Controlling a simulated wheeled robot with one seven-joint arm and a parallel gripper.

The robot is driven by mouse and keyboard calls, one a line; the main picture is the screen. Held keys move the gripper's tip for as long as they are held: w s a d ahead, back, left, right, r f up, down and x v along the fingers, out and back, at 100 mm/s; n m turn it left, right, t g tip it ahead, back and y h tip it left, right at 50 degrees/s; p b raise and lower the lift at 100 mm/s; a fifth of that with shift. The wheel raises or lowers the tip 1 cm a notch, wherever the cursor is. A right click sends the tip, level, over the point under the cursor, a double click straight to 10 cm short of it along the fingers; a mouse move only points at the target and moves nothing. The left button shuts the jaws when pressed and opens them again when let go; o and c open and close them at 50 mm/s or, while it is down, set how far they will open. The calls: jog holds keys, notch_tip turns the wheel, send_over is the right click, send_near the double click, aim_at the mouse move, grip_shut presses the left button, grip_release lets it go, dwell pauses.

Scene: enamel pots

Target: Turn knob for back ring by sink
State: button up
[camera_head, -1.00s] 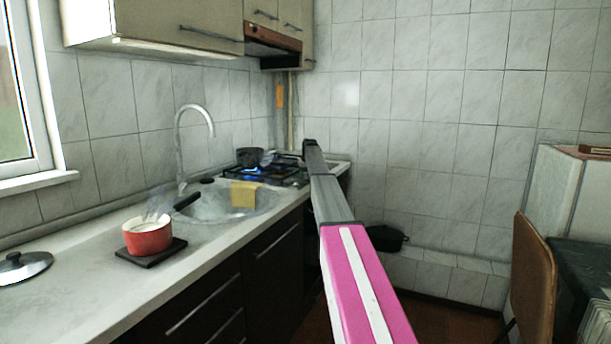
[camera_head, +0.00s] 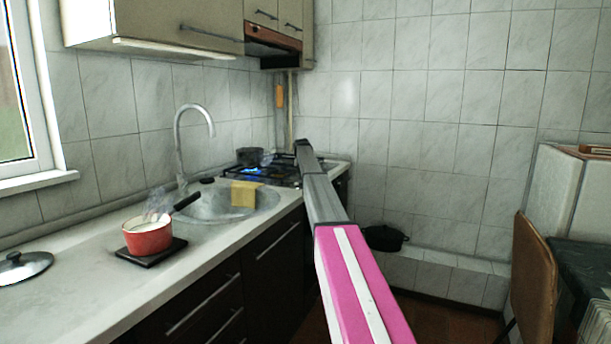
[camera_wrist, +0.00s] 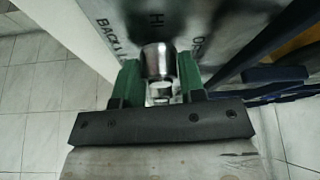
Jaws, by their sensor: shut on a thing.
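The knob (camera_wrist: 157,62) is a silvery round knob on the stove's front panel (camera_wrist: 185,25) in the wrist view. Dark lettering beside it reads "HI" and part of "BACK". My gripper (camera_wrist: 158,85) has green fingers on both sides of the knob and is shut on it. In the head view, the stove (camera_head: 270,174) stands at the far end of the counter, with a blue flame lit on one ring. My arm reaches toward it and hides its front, so the knob and gripper do not show there.
The sink (camera_head: 225,207) has a yellow cloth (camera_head: 245,194) over its edge. A dark pot (camera_head: 250,157) sits on the stove. A red pan (camera_head: 148,236) steams on a dark trivet. A lid (camera_head: 22,266) lies at left, and a brown chair (camera_head: 535,280) stands right.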

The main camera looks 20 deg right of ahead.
jog(key=m, duration=0.2)
jog(key=m+g+h, duration=0.1)
jog(key=m, duration=0.2)
jog(key=shift+w+a+m+g+h, duration=0.1)
jog(key=shift+m+g+h, duration=0.2)
jog(key=m+g, duration=0.1)
jog(key=m, duration=0.3)
jog(key=shift+m+g+h, duration=0.3)
jog(key=shift+m+g, duration=0.1)
jog(key=shift+m, duration=0.3)
jog(key=o, duration=0.9)
jog(key=v, duration=1)
jog(key=shift+r, duration=0.4)
jog(key=shift+w+a, duration=0.1)
jog(key=shift+a, duration=0.05)
